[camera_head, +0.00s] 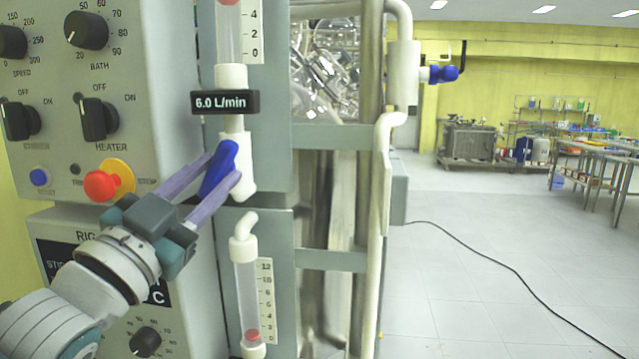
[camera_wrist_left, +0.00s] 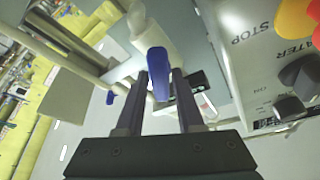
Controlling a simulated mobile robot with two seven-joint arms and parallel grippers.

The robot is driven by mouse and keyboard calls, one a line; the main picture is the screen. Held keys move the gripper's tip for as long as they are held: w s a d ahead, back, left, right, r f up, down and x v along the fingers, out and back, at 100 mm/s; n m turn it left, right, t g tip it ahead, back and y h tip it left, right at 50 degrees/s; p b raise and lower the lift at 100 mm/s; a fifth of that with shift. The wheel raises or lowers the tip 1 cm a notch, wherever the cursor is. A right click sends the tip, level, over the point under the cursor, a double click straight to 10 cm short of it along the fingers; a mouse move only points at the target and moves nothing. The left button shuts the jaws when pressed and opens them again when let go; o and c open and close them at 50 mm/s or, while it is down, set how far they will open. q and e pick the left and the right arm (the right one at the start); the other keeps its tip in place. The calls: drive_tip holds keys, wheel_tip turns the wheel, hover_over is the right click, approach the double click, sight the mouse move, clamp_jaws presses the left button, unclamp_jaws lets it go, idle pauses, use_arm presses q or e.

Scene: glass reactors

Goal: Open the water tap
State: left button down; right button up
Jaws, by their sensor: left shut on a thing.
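A blue tap handle (camera_head: 220,170) sits on a white pipe fitting (camera_head: 240,180) below a black display reading 6.0 L/min (camera_head: 225,102). The handle stands at a slant. My left gripper (camera_head: 222,167) is shut on the blue handle, with one purple finger on each side. In the left wrist view the blue handle (camera_wrist_left: 158,73) stands between the fingertips of my left gripper (camera_wrist_left: 158,78). My right gripper is in neither view.
A red stop button (camera_head: 101,185) on a yellow base and several black knobs sit close left of my gripper. A flow tube (camera_head: 245,290) with a red float stands below. Another blue tap (camera_head: 444,74) is on the pipe at right. Open floor lies right.

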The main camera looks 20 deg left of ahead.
use_arm(q)
drive_tip(key=n+y, duration=0.1)
drive_tip(key=n, duration=0.2)
drive_tip(key=n+y, duration=0.2)
drive_tip(key=n, duration=0.1)
drive_tip(key=shift+d+n+b, duration=0.1)
drive_tip(key=shift+n+b, duration=0.3)
drive_tip(key=shift+n+y, duration=0.3)
drive_tip(key=shift+y, duration=0.1)
drive_tip(key=c, duration=0.7)
unclamp_jaws()
drive_tip(key=b+v, duration=0.2)
drive_tip(key=v, duration=0.8)
